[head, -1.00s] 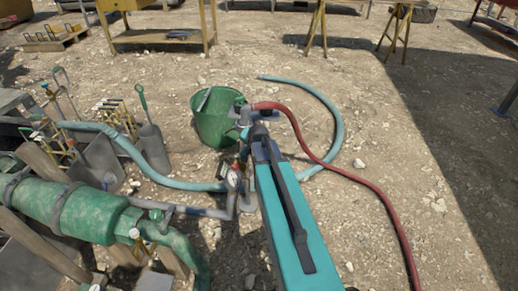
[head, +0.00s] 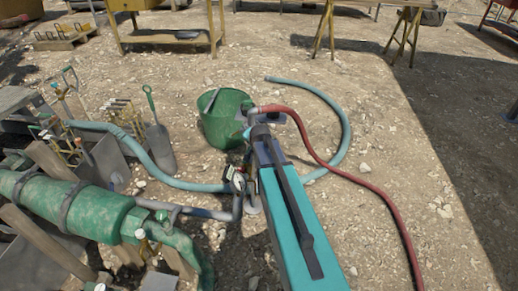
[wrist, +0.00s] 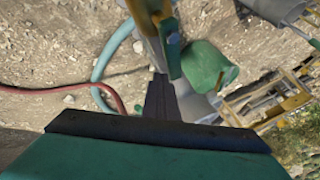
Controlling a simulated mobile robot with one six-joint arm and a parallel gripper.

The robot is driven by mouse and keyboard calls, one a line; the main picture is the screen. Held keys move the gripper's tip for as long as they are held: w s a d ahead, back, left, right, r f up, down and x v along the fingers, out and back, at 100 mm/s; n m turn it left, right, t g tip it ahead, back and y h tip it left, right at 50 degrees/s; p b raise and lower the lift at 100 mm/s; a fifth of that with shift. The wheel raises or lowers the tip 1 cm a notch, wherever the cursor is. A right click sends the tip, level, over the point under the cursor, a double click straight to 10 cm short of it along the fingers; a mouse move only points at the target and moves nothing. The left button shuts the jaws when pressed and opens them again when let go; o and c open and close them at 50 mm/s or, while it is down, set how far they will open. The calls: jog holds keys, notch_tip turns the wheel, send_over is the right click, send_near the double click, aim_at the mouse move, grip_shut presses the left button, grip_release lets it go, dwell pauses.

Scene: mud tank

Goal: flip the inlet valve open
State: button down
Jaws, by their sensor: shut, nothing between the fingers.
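A grey standpipe with a round gauge (head: 238,182) stands just left of my arm's end in the head view; my arm partly covers it. In the head view the fingertips are hidden behind my arm.
A green bucket (head: 226,122) stands behind the pipe. A red hose (head: 345,172) and a pale blue hose (head: 340,110) curve over the gravel on the right. A green tank (head: 70,212) and a shovel (head: 160,145) are on the left. Open gravel lies right.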

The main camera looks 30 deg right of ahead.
jog(key=shift+d, duration=0.1)
dwell(0.3)
jog(key=s+d+r, duration=0.4)
jog(key=s+r, duration=0.4)
jog(key=shift+s+d+p, duration=0.15)
jog(key=shift+s+p, duration=0.05)
jog(key=shift+p, duration=0.15)
jog(key=shift+s, duration=0.1)
dwell(0.6)
